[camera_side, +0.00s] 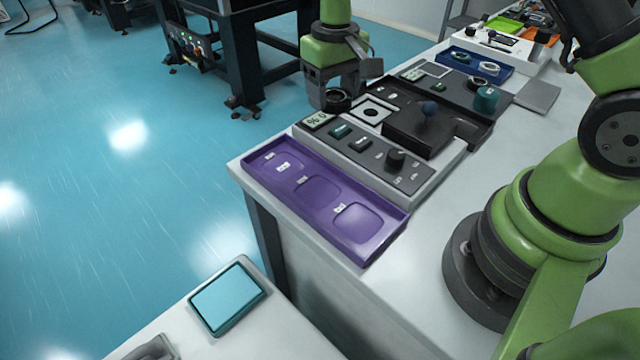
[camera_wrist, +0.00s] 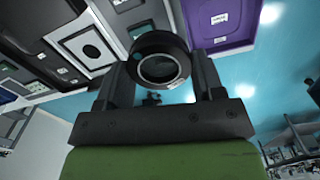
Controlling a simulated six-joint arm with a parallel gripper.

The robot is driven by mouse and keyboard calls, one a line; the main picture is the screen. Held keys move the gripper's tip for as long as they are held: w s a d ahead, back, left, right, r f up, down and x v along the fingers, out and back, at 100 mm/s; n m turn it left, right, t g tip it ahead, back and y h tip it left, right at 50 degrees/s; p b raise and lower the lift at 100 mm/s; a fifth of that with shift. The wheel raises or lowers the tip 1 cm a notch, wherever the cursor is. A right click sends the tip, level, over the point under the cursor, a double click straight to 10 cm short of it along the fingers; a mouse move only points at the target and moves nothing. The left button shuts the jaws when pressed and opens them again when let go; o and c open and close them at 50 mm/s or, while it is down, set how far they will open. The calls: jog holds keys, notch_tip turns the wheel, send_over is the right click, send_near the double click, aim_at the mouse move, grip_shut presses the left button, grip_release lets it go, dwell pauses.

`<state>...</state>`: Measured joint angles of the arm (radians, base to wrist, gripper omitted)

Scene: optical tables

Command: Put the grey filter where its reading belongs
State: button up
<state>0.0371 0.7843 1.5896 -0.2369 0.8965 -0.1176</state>
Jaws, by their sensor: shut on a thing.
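My gripper (camera_side: 336,97) is shut on a dark round ring-shaped filter (camera_wrist: 158,60) and holds it up near the left end of the instrument. In the wrist view the filter sits between both fingers, with a grey glassy centre and a small pale mark on its rim. The filter also shows below the fingers in the side view (camera_side: 337,101). The purple tray (camera_side: 365,229) has several labelled shallow recesses; all look empty, and the labels are too small to read. The instrument has a small lit display (camera_side: 316,121) whose figures I cannot read surely.
A black dial (camera_side: 396,159) stands on the panel. Farther back are a blue tray (camera_side: 496,72) with rings and a teal cylinder (camera_side: 487,98).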

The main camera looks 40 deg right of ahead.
aim_at(316, 192)
jog(key=s+a+f+n, duration=0.1)
jog(key=s+a+n, duration=0.35)
jog(key=a, duration=0.45)
jog(key=shift+m, duration=0.25)
notch_tip(316, 192, down, 10)
jog(key=shift+s+f, duration=0.1)
jog(key=shift+s, duration=0.05)
jog(key=shift+f, duration=0.1)
jog(key=o, duration=0.7)
jog(key=shift+o, duration=0.2)
